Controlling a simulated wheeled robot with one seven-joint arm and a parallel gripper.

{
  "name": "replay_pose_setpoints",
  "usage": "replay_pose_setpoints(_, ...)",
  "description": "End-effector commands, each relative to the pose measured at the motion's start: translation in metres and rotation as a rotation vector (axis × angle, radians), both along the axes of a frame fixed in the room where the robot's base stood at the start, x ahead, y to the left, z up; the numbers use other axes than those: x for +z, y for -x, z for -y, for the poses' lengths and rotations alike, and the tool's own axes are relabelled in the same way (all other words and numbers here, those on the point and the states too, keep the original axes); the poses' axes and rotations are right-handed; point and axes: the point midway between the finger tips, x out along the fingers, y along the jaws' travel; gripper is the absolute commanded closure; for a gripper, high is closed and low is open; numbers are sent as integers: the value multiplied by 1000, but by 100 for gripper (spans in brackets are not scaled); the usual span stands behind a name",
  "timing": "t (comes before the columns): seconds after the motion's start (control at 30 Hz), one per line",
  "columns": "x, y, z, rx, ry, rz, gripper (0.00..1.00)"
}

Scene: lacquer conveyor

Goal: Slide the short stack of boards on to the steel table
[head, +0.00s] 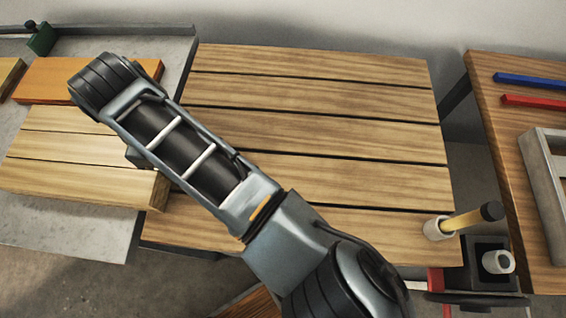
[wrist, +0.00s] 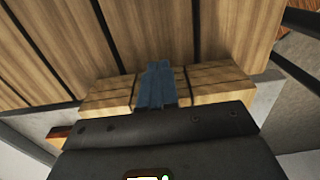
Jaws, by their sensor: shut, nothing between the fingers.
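The short stack of pale boards (head: 62,155) lies at the left in the head view, mostly over the grey steel table (head: 72,228). Its right end is by the near left edge of the slatted wooden deck (head: 320,140). My arm hides part of the stack and the gap there. In the wrist view the stack (wrist: 215,80) shows on both sides of my gripper (wrist: 158,66). The blue-grey fingers are shut together with nothing between them, at the stack. I cannot tell whether they touch it. In the head view my gripper is largely hidden behind my arm.
An orange board (head: 45,80) lies on the steel table behind the stack. A green block (head: 41,39) stands at the far left. At the right, a wooden table (head: 500,140) holds a blue bar (head: 530,79), a red bar (head: 535,103) and a grey tray (head: 546,165).

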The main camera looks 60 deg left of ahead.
Motion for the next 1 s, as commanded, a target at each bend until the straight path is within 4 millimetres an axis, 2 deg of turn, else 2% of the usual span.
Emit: replay_pose_setpoints(1.0, 0, 30, -23, 1, -1, -1, 100)
